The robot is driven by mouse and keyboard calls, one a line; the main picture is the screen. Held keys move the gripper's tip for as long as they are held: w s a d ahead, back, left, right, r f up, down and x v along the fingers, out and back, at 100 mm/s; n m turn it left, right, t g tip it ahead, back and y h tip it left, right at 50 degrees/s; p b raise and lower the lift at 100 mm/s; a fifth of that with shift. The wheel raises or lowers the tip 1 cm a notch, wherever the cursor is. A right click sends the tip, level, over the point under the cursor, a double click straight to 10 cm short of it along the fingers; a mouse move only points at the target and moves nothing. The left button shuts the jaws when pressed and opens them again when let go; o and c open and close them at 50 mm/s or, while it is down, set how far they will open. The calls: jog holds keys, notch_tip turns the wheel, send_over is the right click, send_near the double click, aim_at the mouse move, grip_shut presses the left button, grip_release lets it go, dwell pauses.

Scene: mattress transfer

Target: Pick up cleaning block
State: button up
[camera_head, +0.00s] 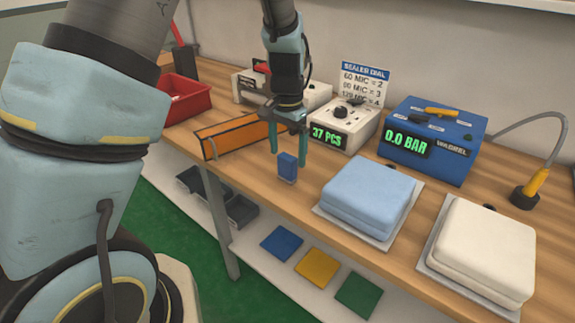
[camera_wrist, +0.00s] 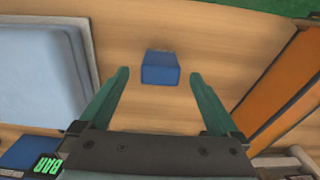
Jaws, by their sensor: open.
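The cleaning block, a small blue block (camera_head: 287,167), stands upright near the front edge of the wooden workbench (camera_head: 320,175). In the wrist view the blue block (camera_wrist: 160,69) lies ahead of my gripper, between the lines of its two fingers and just past their tips. My gripper (camera_head: 289,148) points down above and beside the block, with teal fingers spread apart and nothing between them. It also shows in the wrist view (camera_wrist: 157,82). I cannot tell whether a finger touches the block.
A folded blue mattress (camera_head: 367,190) lies right of the block, a white one (camera_head: 482,245) further right. An orange box (camera_head: 230,137) lies left. Behind stand the sealer dial unit (camera_head: 345,122) and a blue vacuum unit (camera_head: 435,135). A red bin (camera_head: 183,98) is far left.

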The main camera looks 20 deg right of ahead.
jog(key=shift+f, duration=1.15)
jog(key=c, duration=1.5)
